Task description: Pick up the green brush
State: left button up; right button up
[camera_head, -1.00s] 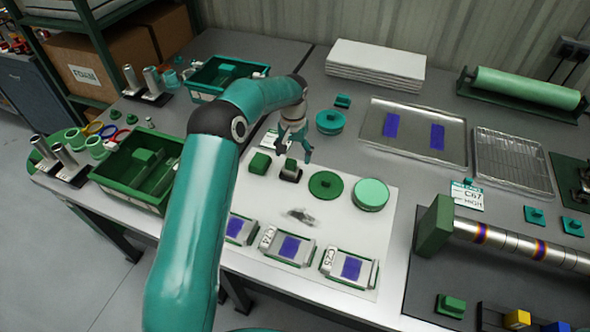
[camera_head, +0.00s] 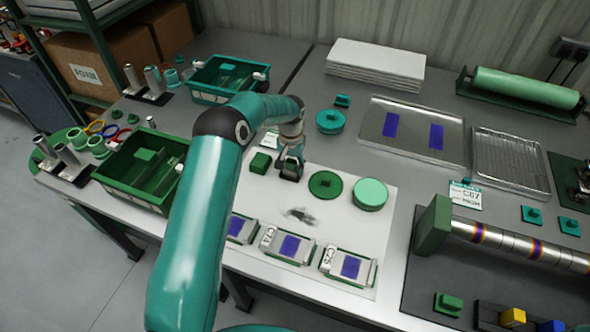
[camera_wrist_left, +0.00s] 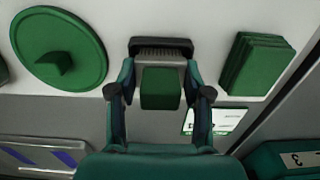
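The green brush (camera_wrist_left: 161,88) has a green block on top and a dark base with grey bristle-like edging. It stands on the white mat; in the head view only its dark lower part (camera_head: 288,175) shows below my left gripper (camera_head: 291,156). In the left wrist view the two fingers of my left gripper (camera_wrist_left: 160,80) are spread on either side of the green block, with small gaps visible. The gripper is open around the brush, which still rests on the mat. My right gripper is not in view.
A green block stack (camera_head: 260,162) stands close left of the brush and a dark green round lid (camera_head: 325,185) close right. A lighter green disc (camera_head: 370,194) lies farther right. Framed plates (camera_head: 287,246) line the mat's front. A green bin (camera_head: 125,187) stands left.

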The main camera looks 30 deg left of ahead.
aim_at(291, 160)
pick_arm(q)
jog(key=c, duration=0.4)
notch_tip(291, 160, up, 20)
jog(key=shift+b, duration=0.45)
jog(key=o, duration=0.6)
jog(key=c, duration=0.5)
